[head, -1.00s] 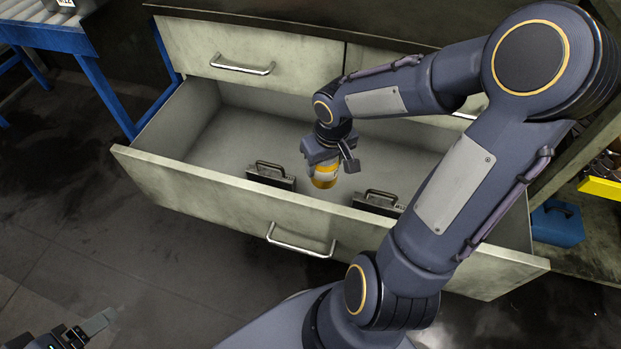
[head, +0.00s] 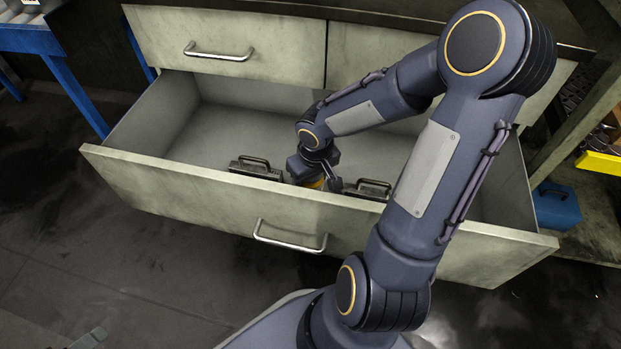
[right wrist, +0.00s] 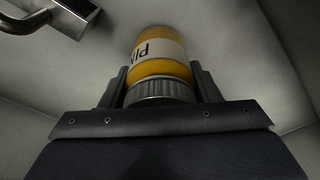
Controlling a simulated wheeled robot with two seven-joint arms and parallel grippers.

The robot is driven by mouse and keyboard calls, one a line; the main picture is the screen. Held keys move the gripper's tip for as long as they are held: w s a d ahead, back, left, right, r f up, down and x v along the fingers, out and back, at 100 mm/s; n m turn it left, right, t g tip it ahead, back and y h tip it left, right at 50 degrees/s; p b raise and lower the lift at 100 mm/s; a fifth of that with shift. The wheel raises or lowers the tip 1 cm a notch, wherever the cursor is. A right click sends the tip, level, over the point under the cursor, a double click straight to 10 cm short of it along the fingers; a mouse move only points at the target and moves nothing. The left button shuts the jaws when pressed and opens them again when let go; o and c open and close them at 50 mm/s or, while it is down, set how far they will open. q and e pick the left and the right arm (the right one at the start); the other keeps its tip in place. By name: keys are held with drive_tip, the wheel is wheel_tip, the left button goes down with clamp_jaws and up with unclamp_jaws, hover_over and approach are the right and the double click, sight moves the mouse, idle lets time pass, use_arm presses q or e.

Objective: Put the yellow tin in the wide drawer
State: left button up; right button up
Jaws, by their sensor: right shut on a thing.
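The yellow tin (head: 315,184) shows only as a small patch in the head view, low behind the wide drawer's front. The right wrist view shows its yellow body (right wrist: 160,72) with a pale label and a ribbed grey end between the fingers. My right gripper (head: 318,174) is shut on it, inside the wide drawer (head: 190,192), which is pulled open. Whether the tin touches the drawer floor is hidden. Only a tip of my left gripper (head: 90,339) shows at the bottom left edge.
Two dark boxes with handles, one left (head: 257,168) and one right (head: 368,188), lie in the drawer on either side of the tin. The drawer's left part is bare. Shut drawers (head: 228,45) sit above. A blue case (head: 556,205) stands at right.

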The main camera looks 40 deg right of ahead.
drive_tip(key=shift+f, duration=0.1)
drive_tip(key=o, duration=1.1)
